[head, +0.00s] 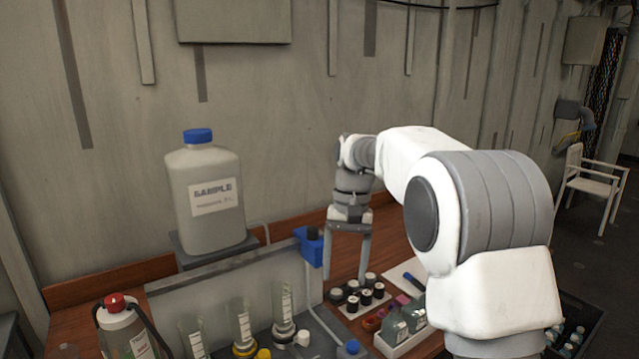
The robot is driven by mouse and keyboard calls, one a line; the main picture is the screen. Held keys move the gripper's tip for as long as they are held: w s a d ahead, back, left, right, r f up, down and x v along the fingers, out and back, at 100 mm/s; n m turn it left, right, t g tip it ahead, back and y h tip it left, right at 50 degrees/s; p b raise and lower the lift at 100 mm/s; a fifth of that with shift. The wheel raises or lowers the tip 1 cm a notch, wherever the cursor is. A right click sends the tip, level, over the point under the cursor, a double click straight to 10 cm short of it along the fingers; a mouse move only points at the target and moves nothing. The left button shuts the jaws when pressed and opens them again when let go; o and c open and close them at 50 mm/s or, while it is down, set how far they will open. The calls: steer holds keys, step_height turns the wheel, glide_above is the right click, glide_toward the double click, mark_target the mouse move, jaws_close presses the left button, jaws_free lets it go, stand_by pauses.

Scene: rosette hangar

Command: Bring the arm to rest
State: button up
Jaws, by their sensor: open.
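My arm reaches out from the right side of the head view, bent over the wooden bench (385,226). My gripper (346,279) points down with its two long grey fingers apart. It is open and nothing shows between the fingers. The fingertips are close to a small white rack of dark-capped vials (362,297); I cannot tell whether they touch anything. My forearm and elbow hide part of the bench on the right.
A large sample jug (207,195) with a blue cap stands at the back left. Glass cylinders (241,325), a red-capped bottle (122,325) and a blue clamp (311,246) are left of my gripper. A white tray of bottles (392,348) is below right. A chair (590,188) stands far right.

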steer(key=s+d+r+t, duration=0.2)
steer(key=s+d+r, duration=0.15)
steer(key=s, duration=0.35)
steer(key=s+d+r+t, duration=0.2)
steer(key=s+r, duration=0.2)
steer(key=s, duration=0.3)
steer(key=s+d+f+t, duration=0.1)
steer(key=s+f, duration=0.1)
steer(key=s, duration=0.4)
steer(key=s+d+f+n+t, duration=0.1)
steer(key=s+d+f+t, duration=0.1)
steer(key=s, duration=0.5)
steer(key=shift+d+f+n+h, duration=0.2)
steer(key=shift+d+n+h, duration=0.1)
steer(key=shift+h, duration=0.1)
stand_by(2.1)
